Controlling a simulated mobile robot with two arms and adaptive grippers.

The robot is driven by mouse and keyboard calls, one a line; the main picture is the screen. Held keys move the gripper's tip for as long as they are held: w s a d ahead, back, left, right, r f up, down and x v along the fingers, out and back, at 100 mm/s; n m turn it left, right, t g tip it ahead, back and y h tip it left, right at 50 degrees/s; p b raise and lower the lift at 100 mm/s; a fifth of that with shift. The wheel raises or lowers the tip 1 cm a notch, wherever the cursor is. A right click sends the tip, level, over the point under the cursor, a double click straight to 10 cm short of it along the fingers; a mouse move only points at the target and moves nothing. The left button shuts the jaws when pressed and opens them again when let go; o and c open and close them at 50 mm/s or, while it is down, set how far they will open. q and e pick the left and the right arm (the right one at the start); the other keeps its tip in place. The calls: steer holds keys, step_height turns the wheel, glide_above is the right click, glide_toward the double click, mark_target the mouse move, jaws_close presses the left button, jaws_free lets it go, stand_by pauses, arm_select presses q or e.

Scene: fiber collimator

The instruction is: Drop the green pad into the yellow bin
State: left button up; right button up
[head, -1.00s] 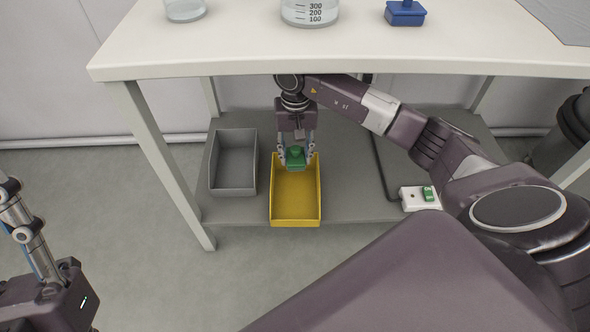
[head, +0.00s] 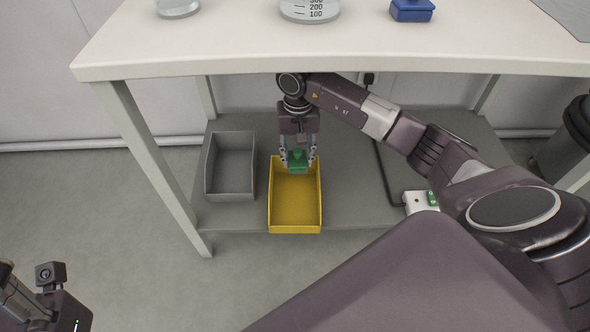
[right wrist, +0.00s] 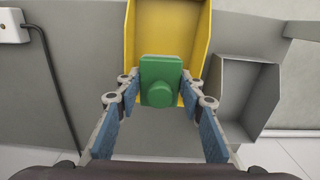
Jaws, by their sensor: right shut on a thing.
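The green pad (head: 298,161) is between the fingers of my right gripper (head: 299,164), which is shut on it. In the right wrist view the pad (right wrist: 161,82) shows its round knob, with the blue-padded fingers on its two sides. The yellow bin (head: 296,229) stands open on the lower shelf, and I see nothing in its visible part. The pad appears above the rear part of this bin; the wrist view shows the bin (right wrist: 172,28) behind it. My left gripper (head: 50,277) is only partly visible at the lower left, and its fingers are unclear.
A grey bin (head: 230,195) stands on the shelf left of the yellow one. A white power strip (head: 416,202) with a cable lies to the right. The white tabletop (head: 240,50) overhangs my right gripper and carries glassware and a blue pad (head: 411,10).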

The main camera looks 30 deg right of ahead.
steer(key=shift+f+b, duration=0.55)
steer(key=shift+f, duration=0.75)
steer(key=o, duration=1.1)
steer(key=shift+r, duration=0.1)
